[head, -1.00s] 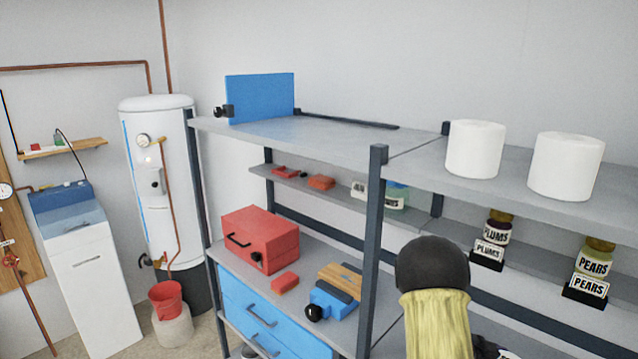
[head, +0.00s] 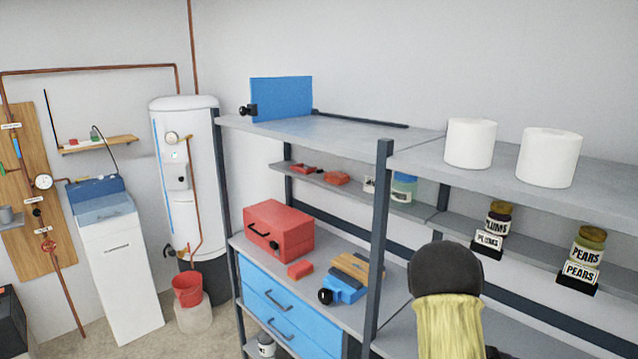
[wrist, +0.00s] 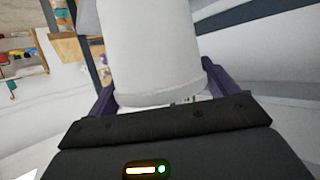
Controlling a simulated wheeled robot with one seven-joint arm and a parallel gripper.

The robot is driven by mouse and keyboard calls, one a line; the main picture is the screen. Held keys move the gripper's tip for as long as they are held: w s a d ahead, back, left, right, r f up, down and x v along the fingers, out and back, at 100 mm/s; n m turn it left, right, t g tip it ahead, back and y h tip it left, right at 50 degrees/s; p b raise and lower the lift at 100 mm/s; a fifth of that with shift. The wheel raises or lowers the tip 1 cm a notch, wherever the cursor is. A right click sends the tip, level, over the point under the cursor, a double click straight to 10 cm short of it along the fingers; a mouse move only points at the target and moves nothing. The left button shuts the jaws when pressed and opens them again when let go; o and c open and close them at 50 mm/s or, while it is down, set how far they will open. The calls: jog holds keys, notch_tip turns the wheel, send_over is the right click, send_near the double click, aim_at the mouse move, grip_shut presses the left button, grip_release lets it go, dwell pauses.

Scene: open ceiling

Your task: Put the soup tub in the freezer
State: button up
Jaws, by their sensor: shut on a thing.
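A plain white tub (wrist: 152,50) fills the upper middle of the wrist view. It looks like the soup tub, but no label shows. My gripper (wrist: 160,95) is shut on it, with purple fingers at its left and right sides. The tub's top is cut off by the frame edge. In the head view, the gripper and the held tub are not seen. I cannot make out a clear freezer in either view.
A shelf rack (head: 345,138) stands close on the right, with two white rolls (head: 470,143) on top and a red toolbox (head: 278,231) lower down. A water heater (head: 187,180), red bucket (head: 187,290) and white cabinet (head: 122,265) stand left. Some floor shows between.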

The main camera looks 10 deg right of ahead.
jog(key=w+a+f+n+t+y, duration=0.3)
jog(key=a+f+n+t+y, duration=0.1)
jog(key=a, duration=0.7)
jog(key=w+a+f+n+t+y, duration=0.4)
jog(key=a+f+n+t, duration=0.2)
jog(key=a+n, duration=0.3)
jog(key=w+a+f+n+t+y, duration=0.4)
jog(key=a+f+n+t+y, duration=0.1)
jog(key=a, duration=0.8)
jog(key=shift+w+a+n, duration=0.2)
jog(key=shift+a+n, duration=0.15)
jog(key=shift+n, duration=0.35)
jog(key=shift+w+a+r, duration=0.1)
jog(key=shift+w+r, duration=0.15)
jog(key=shift+r, duration=0.15)
jog(key=s+f, duration=0.6)
jog(key=f, duration=0.5)
jog(key=shift+f, duration=0.15)
